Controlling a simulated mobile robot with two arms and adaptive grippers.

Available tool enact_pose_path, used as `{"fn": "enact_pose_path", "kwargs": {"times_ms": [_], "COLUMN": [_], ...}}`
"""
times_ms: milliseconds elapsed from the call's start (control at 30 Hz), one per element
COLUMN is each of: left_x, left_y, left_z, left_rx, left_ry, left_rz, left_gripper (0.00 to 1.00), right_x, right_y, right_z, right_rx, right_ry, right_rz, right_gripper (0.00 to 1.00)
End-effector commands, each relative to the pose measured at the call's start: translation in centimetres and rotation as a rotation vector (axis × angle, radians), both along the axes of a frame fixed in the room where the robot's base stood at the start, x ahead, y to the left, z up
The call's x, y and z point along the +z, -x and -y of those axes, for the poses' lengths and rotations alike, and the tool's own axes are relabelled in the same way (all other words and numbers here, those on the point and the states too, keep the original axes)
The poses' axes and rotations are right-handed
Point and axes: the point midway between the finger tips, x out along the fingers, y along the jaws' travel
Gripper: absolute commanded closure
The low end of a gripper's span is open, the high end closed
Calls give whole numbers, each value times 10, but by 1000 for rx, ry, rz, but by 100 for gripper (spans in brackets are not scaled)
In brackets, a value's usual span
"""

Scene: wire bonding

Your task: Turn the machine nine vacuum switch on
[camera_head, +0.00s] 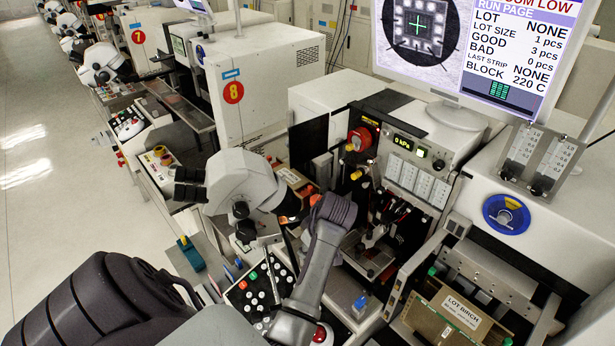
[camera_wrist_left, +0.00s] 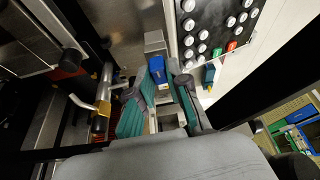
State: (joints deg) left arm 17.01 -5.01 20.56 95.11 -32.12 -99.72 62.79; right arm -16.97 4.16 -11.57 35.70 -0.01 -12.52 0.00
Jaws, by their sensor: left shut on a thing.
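My left gripper shows best in the left wrist view (camera_wrist_left: 160,84). Its two teal-padded fingers come close together around a small blue part (camera_wrist_left: 157,68) by a grey block (camera_wrist_left: 155,42), beside the button panel. Its fingertips look shut on this part, though the contact is partly hidden. In the head view my left arm reaches over machine nine's front and hides the fingertips. I cannot tell whether the blue part is the vacuum switch. The gauge (camera_head: 404,143) on the machine reads 0 kPa. My right gripper is not in view.
The button panel (camera_head: 258,296) lies left of my left wrist. A white microscope (camera_head: 240,180) stands close behind it. A monitor (camera_head: 478,50) is above the machine; its cut-off heading ends in "UM LOW". A lot box (camera_head: 462,313) is at the right. The left floor (camera_head: 35,160) is clear.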

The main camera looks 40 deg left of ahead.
Motion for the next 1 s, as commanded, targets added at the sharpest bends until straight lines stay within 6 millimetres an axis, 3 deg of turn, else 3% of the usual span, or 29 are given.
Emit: {"fn": "enact_pose_path", "kwargs": {"times_ms": [467, 1000], "left_x": [0, -2], "left_y": [-3, -3], "left_z": [0, -2], "left_rx": [410, 842], "left_ry": [1, -2], "left_rz": [0, -1], "left_gripper": [100, 100], "right_x": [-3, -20], "right_y": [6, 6], "right_z": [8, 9], "right_rx": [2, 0], "right_ry": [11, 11], "right_rz": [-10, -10], "right_gripper": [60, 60]}}
